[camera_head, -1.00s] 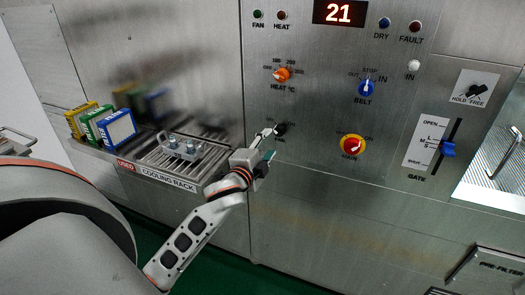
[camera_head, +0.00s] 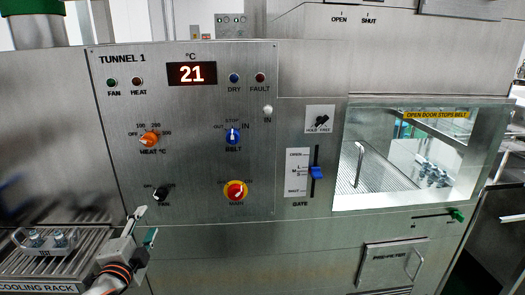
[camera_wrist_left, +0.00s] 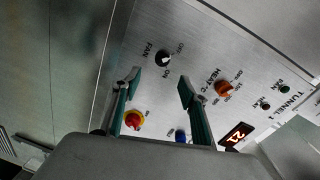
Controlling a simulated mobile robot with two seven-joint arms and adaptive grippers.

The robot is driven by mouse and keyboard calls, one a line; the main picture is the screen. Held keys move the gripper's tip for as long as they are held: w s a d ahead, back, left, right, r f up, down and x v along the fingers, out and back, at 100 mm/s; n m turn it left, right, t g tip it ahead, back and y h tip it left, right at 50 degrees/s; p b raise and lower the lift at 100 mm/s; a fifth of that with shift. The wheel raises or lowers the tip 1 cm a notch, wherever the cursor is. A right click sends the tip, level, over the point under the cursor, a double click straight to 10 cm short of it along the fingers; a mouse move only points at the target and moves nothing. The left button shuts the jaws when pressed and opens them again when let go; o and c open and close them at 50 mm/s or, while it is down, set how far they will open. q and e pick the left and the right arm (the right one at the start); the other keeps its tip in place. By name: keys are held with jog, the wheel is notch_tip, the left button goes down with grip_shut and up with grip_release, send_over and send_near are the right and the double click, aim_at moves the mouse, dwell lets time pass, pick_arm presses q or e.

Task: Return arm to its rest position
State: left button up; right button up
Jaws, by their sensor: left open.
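My left gripper (camera_head: 143,225) is at the lower left of the head view, in front of the steel control panel. It is open and empty, and its two fingers also show apart in the left wrist view (camera_wrist_left: 158,84). The black fan knob (camera_head: 161,193) sits just above and to the right of the fingertips in the head view. In the left wrist view the fan knob (camera_wrist_left: 163,58) lies ahead, between and beyond the fingertips, apart from them. My right gripper is not in view.
The panel holds an orange heat knob (camera_head: 150,139), a blue belt knob (camera_head: 232,136), a red and yellow main switch (camera_head: 235,191) and a blue gate lever (camera_head: 316,173). The cooling rack (camera_head: 92,262) is left of the gripper. A glass-fronted chamber (camera_head: 355,205) is at right.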

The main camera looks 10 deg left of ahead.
pick_arm(q)
jog(key=s+d+f+n+g+h, duration=0.2)
jog(key=s+d+f, duration=0.4)
jog(key=f, duration=0.5)
jog(key=s+d+f+n+g+h, duration=0.2)
jog(key=s+d+f+n, duration=0.2)
jog(key=s+f, duration=0.5)
jog(key=s+d+f+n+g+h, duration=0.1)
jog(key=s+d+f, duration=0.6)
jog(key=f, duration=0.8)
jog(key=shift+s+d+f+n+g+h, duration=0.25)
jog(key=shift+s+d+n+g+h, duration=0.25)
jog(key=shift+n, duration=0.4)
jog(key=shift+a, duration=0.15)
